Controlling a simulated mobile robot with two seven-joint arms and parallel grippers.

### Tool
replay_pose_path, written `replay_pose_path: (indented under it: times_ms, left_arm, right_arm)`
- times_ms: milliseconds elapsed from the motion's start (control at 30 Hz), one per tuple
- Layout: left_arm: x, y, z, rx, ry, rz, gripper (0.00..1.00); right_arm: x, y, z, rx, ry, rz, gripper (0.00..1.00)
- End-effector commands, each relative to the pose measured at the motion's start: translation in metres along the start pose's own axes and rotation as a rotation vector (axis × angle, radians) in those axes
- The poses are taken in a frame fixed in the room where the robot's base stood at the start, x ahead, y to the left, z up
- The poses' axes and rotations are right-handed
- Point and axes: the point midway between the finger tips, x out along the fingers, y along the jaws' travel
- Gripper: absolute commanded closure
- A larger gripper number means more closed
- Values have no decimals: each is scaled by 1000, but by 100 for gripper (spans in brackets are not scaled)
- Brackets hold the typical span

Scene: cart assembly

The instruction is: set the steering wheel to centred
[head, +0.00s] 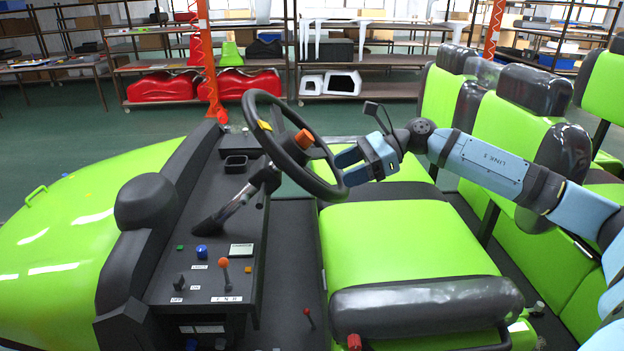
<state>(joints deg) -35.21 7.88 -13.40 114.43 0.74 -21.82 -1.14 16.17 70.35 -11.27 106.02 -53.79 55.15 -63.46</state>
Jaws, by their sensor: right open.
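The black steering wheel (283,162) stands tilted on its column (228,207) above the dashboard. I cannot tell from this view how far the wheel is turned. My light blue right gripper (345,168) is open and empty just right of the wheel's lower right rim, with its fingers pointing left at it. The fingertips are partly behind the rim, so contact is unclear. My left gripper is out of view.
The green seat (400,245) lies below my right arm, with green backrests (483,140) to the right. The black dashboard (165,260) carries an orange-topped lever (224,264) and knobs. An orange post (209,70) rises behind the wheel. Shelves stand at the back.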

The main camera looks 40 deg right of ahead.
Motion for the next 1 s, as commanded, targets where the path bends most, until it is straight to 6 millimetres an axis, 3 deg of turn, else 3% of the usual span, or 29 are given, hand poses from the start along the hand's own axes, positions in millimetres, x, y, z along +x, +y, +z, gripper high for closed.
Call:
replay_pose_path:
  times_ms: [200, 400, 833, 1000]
  left_arm:
    - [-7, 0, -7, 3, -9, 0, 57]
    - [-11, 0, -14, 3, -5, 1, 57]
    - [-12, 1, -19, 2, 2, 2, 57]
    - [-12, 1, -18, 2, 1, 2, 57]
  right_arm:
    - [46, 0, 4, 1, -4, 2, 42]
    - [73, 0, 2, 2, -3, 0, 42]
    - [83, 0, 0, 2, 0, 0, 42]
    - [83, 0, 0, 2, 0, 0, 81]
